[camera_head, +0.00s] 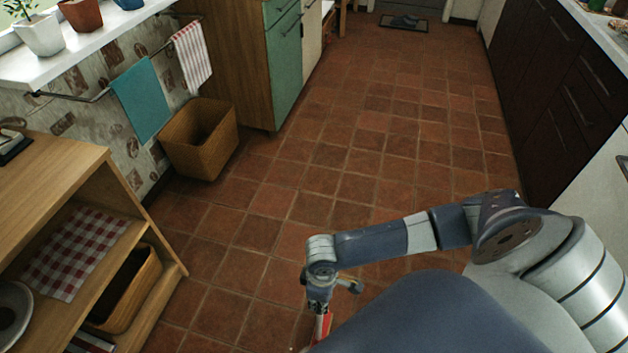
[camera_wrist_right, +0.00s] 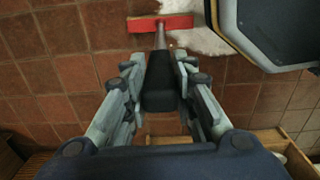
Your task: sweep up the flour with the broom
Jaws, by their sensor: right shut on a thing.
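The broom has a dark handle (camera_wrist_right: 160,85) and a red head (camera_wrist_right: 150,24) in the right wrist view. My right gripper (camera_wrist_right: 159,72) is shut on the handle, with fingers on both sides of it. The flour (camera_wrist_right: 208,42) is a white patch on the floor tiles, beside and partly behind the red head. In the head view my right gripper (camera_head: 319,290) is low at the bottom centre, with a red part of the broom (camera_head: 322,327) below it. The flour does not show there; my own body covers the lower area. My left gripper is not in view.
A wooden shelf unit (camera_head: 60,155) stands at the left, with a wicker basket (camera_head: 200,140) behind it on the floor. Dark cabinets (camera_head: 545,80) line the right. The tiled floor (camera_head: 370,120) between is clear up to a mat (camera_head: 404,22) at the far end.

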